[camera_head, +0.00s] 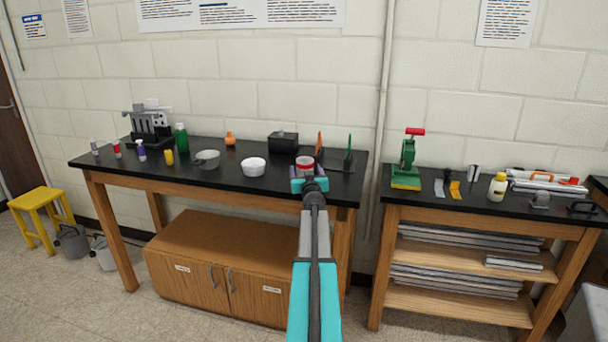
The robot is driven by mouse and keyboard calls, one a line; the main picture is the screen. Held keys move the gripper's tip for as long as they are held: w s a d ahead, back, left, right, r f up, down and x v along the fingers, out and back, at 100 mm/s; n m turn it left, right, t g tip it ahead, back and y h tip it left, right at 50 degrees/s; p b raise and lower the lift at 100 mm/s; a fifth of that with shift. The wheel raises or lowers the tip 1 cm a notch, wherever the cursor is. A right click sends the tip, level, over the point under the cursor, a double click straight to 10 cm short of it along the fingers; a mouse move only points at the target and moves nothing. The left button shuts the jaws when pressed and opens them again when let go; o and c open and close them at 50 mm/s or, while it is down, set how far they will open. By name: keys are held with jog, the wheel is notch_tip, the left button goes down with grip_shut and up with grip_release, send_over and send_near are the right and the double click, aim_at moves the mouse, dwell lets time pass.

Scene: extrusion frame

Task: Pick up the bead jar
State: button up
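A small round jar with a red band and a pale rim (305,162) is at the right part of the long black-topped table, near its front edge. It is the thing that looks most like the bead jar; its contents are too small to make out. My teal gripper (309,182) is at the end of my outstretched arm, right in front of the jar in the picture, and covers its lower part. I cannot tell whether the fingers touch the jar or are apart from it.
A white bowl (254,167) and a grey pan (207,159) stand left of the jar. A black box (283,142) is behind it. Orange (319,145) and green (348,150) upright pieces stand close on the right. A second bench (470,205) is further right, past a gap.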

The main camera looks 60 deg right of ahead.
aim_at(307, 164)
jog(key=shift+c, duration=0.5)
jog(key=c, duration=1.1)
jog(key=shift+o, duration=0.2)
jog(key=shift+r, duration=0.2)
jog(key=shift+r+p, duration=1)
jog(key=shift+r, duration=0.75)
jog(key=s+a+r+b, duration=0.1)
jog(key=s+a+b, duration=0.2)
jog(key=s+a, duration=0.7)
jog(key=shift+s, duration=1.25)
